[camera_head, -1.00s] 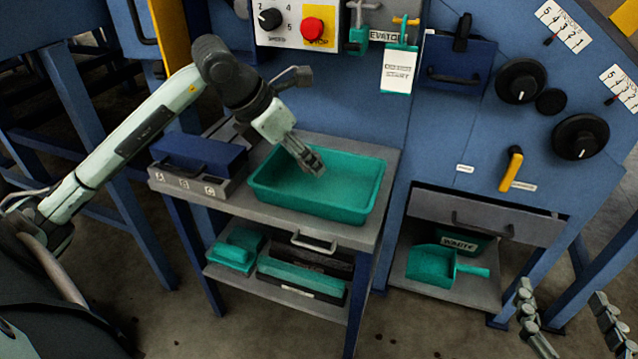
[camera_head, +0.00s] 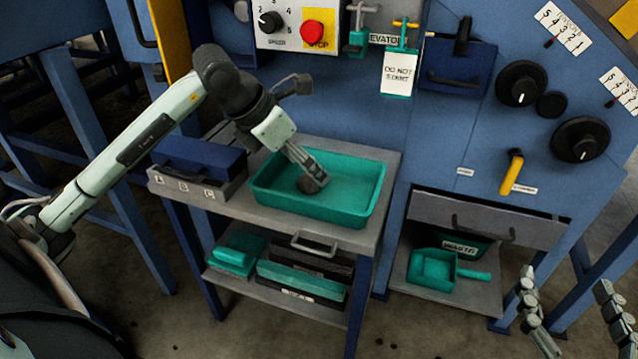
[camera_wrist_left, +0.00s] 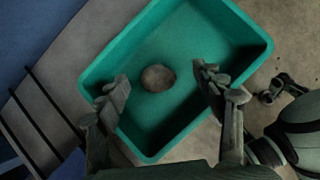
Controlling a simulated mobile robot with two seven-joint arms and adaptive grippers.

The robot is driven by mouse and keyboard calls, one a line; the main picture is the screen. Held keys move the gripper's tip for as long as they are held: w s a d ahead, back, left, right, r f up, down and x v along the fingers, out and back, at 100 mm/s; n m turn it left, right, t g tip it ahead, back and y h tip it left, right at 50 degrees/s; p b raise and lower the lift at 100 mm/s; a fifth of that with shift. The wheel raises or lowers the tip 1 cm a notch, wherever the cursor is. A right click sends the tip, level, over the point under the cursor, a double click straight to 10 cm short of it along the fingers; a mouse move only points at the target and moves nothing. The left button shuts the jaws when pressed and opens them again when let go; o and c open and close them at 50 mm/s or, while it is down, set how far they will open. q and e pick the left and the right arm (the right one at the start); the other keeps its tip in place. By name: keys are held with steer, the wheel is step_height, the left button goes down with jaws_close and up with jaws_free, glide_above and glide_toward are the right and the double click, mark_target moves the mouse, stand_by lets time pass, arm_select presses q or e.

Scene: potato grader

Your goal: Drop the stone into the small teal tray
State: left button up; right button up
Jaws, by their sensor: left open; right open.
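The teal tray (camera_head: 350,207) stands on top of the grey cart, and its rim and walls show in the left wrist view (camera_wrist_left: 226,105). The brown, roundish stone (camera_wrist_left: 158,78) is inside the tray, over its floor and between the fingers in that view. In the head view the stone (camera_head: 308,185) shows just below the left gripper's fingertips. My left gripper (camera_head: 315,173) is open above the tray, with its fingers apart (camera_wrist_left: 165,85). I cannot tell whether the stone rests on the tray floor. My right gripper (camera_head: 565,300) is open and empty at the lower right.
A dark blue box (camera_head: 200,158) on a holder marked A, B, C stands left of the tray. A teal scoop (camera_head: 435,269) sits on the right shelf. The blue machine panel (camera_head: 330,95) stands behind.

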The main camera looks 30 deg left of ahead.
arm_select(q)
steer(key=v, duration=1.2)
steer(key=shift+s, duration=0.1)
